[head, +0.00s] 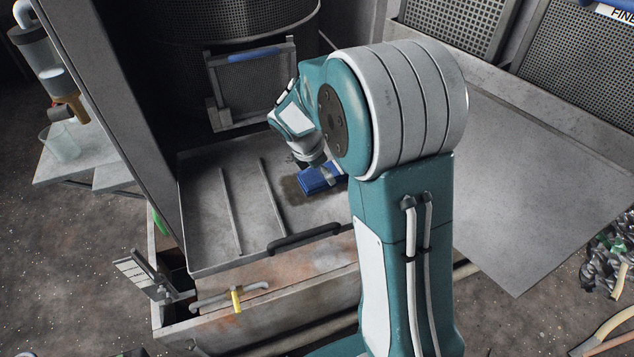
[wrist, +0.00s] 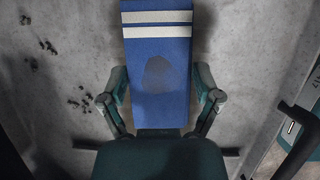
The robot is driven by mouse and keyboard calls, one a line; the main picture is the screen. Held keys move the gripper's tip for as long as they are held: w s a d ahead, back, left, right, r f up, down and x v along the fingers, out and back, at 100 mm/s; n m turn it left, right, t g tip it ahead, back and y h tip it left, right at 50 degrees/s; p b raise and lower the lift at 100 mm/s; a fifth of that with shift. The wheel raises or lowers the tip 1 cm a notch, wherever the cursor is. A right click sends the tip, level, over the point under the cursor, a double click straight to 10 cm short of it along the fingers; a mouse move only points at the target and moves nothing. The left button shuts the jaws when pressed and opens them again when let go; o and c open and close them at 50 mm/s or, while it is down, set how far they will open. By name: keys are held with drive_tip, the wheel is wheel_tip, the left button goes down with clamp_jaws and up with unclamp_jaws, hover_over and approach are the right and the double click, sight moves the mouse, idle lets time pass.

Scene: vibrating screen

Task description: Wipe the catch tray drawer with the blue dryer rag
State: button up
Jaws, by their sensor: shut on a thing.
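The blue dryer rag (head: 318,180) is at the right part of the grey metal catch tray drawer (head: 205,238). In the wrist view the rag (wrist: 157,45) is a folded blue pad with two white stripes and a darker patch in its middle. My gripper (wrist: 160,98) is shut on the rag, one finger on each side. In the head view my arm partly hides the gripper (head: 325,168). The rag is on or just above the drawer floor; I cannot tell which. Dark specks (wrist: 75,102) mark the drawer floor left of the rag.
The drawer has a dark front handle (head: 305,239) and raised ribs (head: 272,198) on its floor. A perforated screen panel with a blue handle (head: 255,85) stands behind. A rusty bench (head: 265,295) lies in front. A flat metal plate (head: 535,180) is at right.

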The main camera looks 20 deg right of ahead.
sight(300, 182)
drive_tip(key=shift+a, duration=2.9)
drive_tip(key=shift+a+f, duration=0.15)
drive_tip(key=shift+a, duration=0.45)
drive_tip(key=shift+d+r, duration=0.15)
drive_tip(key=shift+d, duration=2.1)
drive_tip(key=shift+d+r, duration=0.1)
drive_tip(key=shift+d, duration=2.15)
drive_tip(key=shift+d+f, duration=0.15)
drive_tip(key=shift+d, duration=0.5)
drive_tip(key=shift+a+f, duration=0.1)
drive_tip(key=shift+a, duration=5.05)
drive_tip(key=shift+r, duration=0.2)
